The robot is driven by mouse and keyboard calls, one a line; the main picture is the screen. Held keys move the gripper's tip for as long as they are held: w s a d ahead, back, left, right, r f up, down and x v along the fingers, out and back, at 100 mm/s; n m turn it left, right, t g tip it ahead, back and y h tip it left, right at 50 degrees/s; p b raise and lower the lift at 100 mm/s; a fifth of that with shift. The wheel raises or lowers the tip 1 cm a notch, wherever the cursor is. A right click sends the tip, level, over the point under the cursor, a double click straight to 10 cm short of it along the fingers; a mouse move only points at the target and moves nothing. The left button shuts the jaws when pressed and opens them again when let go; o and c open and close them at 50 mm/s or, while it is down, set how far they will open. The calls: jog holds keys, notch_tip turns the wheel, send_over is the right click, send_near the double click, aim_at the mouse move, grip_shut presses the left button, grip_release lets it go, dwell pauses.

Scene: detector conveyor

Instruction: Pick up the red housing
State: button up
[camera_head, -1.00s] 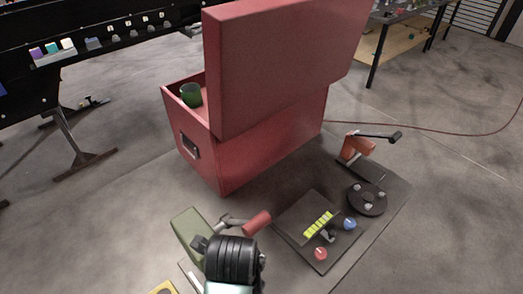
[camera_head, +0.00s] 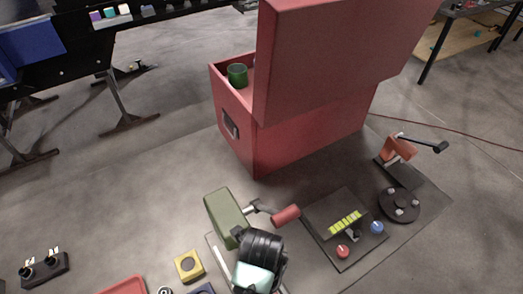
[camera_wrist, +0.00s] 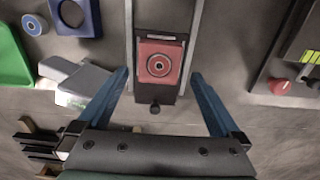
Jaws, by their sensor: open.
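The red housing (camera_wrist: 160,62) is a square block with a round, ringed centre. It sits on a dark carriage (camera_wrist: 153,20) between two pale rails in the wrist view. My gripper (camera_wrist: 160,76) is open, its two blue fingers apart on the left and right of the housing, with gaps on both sides. The fingers do not appear to touch it. In the head view I cannot make out the housing; my dark wrist covers part of the rail area.
A blue square part with a hole (camera_wrist: 90,16), a green tray (camera_wrist: 12,58) and a grey block (camera_wrist: 80,80) lie left. A dark panel with a red knob (camera_wrist: 279,86) is right. A red chest (camera_head: 310,130) stands behind, and a crank with a red handle (camera_head: 286,215) is near my arm.

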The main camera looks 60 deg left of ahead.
jog(key=shift+f+p, duration=0.75)
jog(key=shift+f, duration=1.8)
grip_shut()
